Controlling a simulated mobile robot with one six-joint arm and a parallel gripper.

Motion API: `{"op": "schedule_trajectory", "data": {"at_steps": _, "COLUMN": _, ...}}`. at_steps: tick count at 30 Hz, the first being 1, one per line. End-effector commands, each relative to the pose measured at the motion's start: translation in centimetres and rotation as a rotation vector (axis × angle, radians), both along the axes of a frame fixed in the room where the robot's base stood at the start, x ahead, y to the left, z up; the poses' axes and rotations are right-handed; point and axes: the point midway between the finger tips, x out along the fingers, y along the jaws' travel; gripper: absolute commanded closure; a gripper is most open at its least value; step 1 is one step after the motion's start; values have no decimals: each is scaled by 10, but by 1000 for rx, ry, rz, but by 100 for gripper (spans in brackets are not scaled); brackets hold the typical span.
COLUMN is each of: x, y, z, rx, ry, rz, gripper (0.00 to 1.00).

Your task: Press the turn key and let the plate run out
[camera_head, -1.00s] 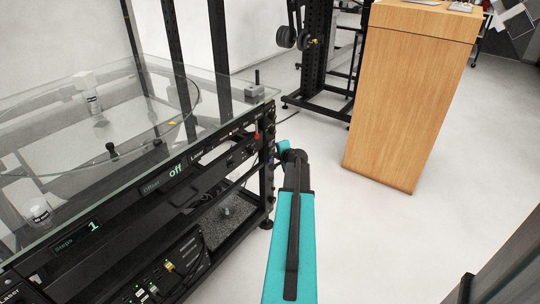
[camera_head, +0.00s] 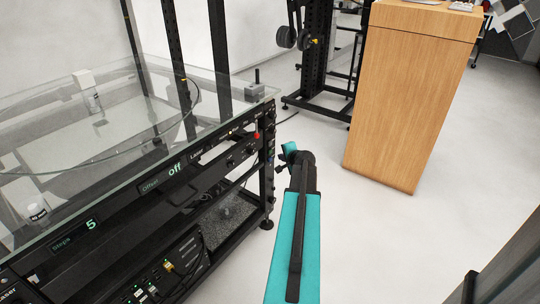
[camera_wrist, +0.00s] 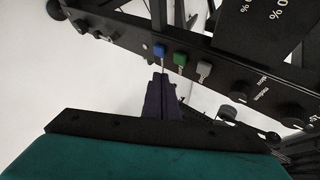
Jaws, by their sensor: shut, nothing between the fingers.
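In the wrist view, blue (camera_wrist: 159,49), green (camera_wrist: 180,58) and grey (camera_wrist: 204,69) keys sit in a row on the black panel. I cannot tell which is the turn key. My gripper (camera_wrist: 163,76) is shut and empty, its tips just below the blue and green keys. A small gap seems to separate them, but contact is hard to judge. In the head view, the round clear plate (camera_head: 112,158) lies under glass on the black rack, with white containers (camera_head: 35,212) in view. The steps display (camera_head: 91,224) reads 5; the offset display (camera_head: 174,171) reads off.
Black knobs (camera_wrist: 239,92) line the panel right of the keys. A red button (camera_head: 257,135) and a small joystick box (camera_head: 258,88) are at the rack's right end. A wooden cabinet (camera_head: 408,95) stands to the right, with open floor between.

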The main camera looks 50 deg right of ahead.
Motion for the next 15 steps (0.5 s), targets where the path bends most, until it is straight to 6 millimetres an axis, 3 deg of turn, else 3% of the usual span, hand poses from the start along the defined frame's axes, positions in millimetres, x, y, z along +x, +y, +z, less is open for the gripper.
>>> {"op": "schedule_trajectory", "data": {"at_steps": 15, "x": -29, "y": 0, "z": 0, "rx": -1, "ry": 0, "rz": 1, "gripper": 100}}
